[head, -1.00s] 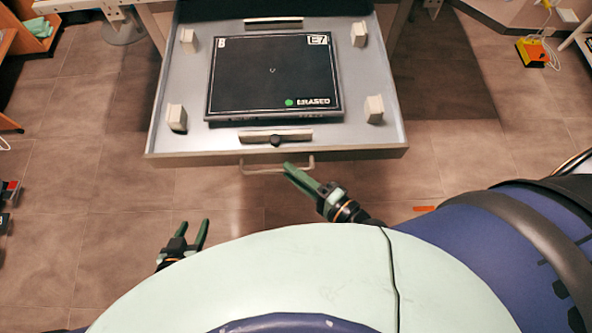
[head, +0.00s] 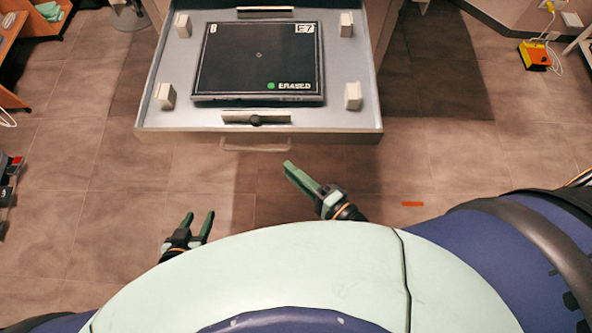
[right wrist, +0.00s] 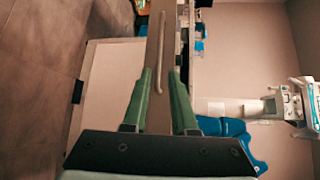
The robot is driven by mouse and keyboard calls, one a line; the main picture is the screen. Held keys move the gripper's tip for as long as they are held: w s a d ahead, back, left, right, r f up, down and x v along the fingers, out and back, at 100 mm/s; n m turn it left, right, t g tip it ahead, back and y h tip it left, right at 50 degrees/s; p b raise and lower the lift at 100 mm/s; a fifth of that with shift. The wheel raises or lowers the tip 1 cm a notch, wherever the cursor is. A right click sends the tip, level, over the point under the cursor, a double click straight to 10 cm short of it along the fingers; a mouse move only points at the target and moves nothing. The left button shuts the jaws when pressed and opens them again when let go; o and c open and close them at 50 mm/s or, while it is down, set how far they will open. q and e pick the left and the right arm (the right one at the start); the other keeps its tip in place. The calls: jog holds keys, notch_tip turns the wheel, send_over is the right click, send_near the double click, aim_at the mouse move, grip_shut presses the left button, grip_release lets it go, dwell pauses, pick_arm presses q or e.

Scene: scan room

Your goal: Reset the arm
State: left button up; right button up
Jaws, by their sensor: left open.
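My left gripper (head: 197,217) is open and empty, low in the head view, with its two green fingers apart. My right gripper (head: 290,168) is in front of the open drawer (head: 143,120), a little right of and below its handle (head: 255,148), apart from it. In the right wrist view, its green fingers (right wrist: 161,72) stand apart with nothing between them. The drawer handle (right wrist: 162,45) shows as a thin bar beyond the fingertips there.
A black device (head: 258,65) marked "E7" and "ERASED", with a green dot, lies in the drawer between white corner blocks. An orange-yellow item (head: 533,55) with cables is on the floor at upper right. An orange strip (head: 412,204) is on the floor.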

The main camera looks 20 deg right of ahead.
dwell(0.6)
jog(key=s+d+f+n+g+h+p, duration=0.1)
jog(key=d+f+n+g+h, duration=0.1)
jog(key=d+n, duration=0.3)
jog(key=s+d+f+n+g+h+p, duration=0.1)
jog(key=s+d+n+g+h, duration=0.1)
jog(key=n, duration=0.8)
jog(key=d+h, duration=0.1)
jog(key=d, duration=0.1)
jog(key=shift+d+f+n+g+h, duration=0.35)
jog(key=shift+n+g+h, duration=0.05)
